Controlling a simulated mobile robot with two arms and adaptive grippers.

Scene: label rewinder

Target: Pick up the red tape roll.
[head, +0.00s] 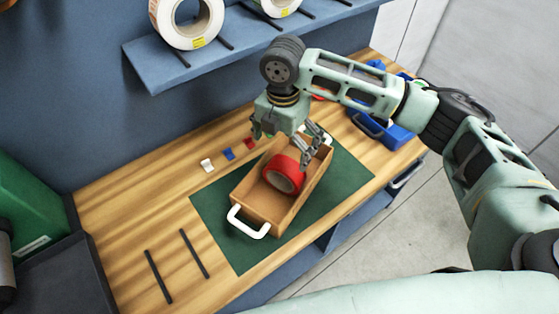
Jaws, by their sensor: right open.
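The red tape roll (284,174) lies in a wooden tray (262,208) with white handles, toward the tray's far half. My right gripper (284,150) is open above the far end of the tray. One finger hangs close to the roll's upper right side, and the other is to the upper left. I cannot tell whether a finger touches the roll. My left gripper is not in view.
The tray stands on a green mat (222,245) on a wooden bench (130,220). Small white, blue and red pieces (229,154) lie left of the tray. Two black rods (194,254) lie at the front left. A blue bin (391,137) is at the right, and a shelf (160,75) with label rolls hangs behind.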

